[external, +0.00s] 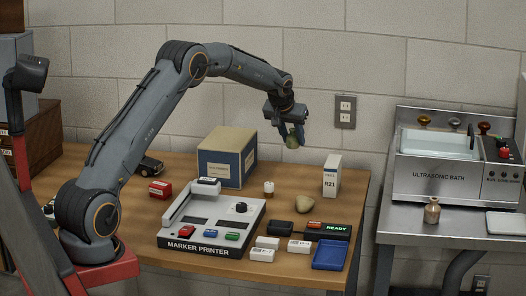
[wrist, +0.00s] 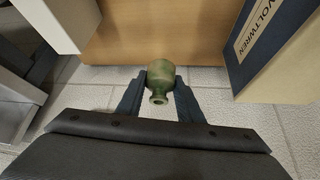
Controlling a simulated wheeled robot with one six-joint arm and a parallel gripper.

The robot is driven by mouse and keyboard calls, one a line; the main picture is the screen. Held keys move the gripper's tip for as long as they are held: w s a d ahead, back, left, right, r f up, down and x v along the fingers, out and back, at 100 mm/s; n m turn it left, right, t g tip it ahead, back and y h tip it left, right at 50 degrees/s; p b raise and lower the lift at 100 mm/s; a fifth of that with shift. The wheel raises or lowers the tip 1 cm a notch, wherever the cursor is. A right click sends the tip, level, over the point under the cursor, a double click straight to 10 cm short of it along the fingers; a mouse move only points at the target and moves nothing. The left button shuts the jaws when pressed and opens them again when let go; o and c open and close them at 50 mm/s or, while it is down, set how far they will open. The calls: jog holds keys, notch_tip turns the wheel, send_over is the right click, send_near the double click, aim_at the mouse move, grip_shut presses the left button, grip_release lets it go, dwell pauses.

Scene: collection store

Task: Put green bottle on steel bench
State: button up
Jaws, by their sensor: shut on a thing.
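The green bottle (external: 292,142) is held in my gripper (external: 291,132), high above the back part of the wooden table. In the wrist view the bottle (wrist: 160,80) sits between the two dark fingers, its round mouth toward the camera. My gripper is shut on it, and the bottle touches nothing else. The steel bench (external: 393,228) stands at the right, apart from the wooden table, with a free strip of top at its front left. The wrist view's left edge shows grey metal surfaces that I cannot identify surely.
The bench carries an ultrasonic bath (external: 438,172), a small brownish bottle (external: 432,210) and a pale lidded tray (external: 505,223). On the wooden table (external: 130,215) stand a marker printer (external: 211,222), a large box (external: 220,162), a white R21 box (external: 332,175) and a blue tray (external: 330,256).

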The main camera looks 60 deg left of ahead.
notch_tip(320, 180, up, 25)
jog(key=w+d+m+t+h+p, duration=0.1)
jog(key=d+m+p, duration=0.15)
jog(key=d, duration=1.25)
jog(key=w+d+m+h+p, duration=0.1)
jog(key=w+d+m+p, duration=0.15)
jog(key=d, duration=1.25)
jog(key=s+d+m+h+p, duration=0.1)
jog(key=s+d+p, duration=0.2)
jog(key=d, duration=1.2)
jog(key=s+d+m+h+p, duration=0.1)
jog(key=s+d+p, duration=0.3)
jog(key=s+d, duration=0.5)
jog(key=d+m, duration=0.1)
jog(key=d, duration=0.6)
jog(key=shift+s+m+h, duration=0.3)
jog(key=shift+s, duration=0.1)
notch_tip(320, 180, down, 17)
jog(key=shift+a+p, duration=0.1)
jog(key=shift+p, duration=0.55)
jog(key=shift+c, duration=0.2)
jog(key=shift+f+p, duration=0.4)
jog(key=shift+f, duration=1.55)
jog(key=shift+f, duration=0.15)
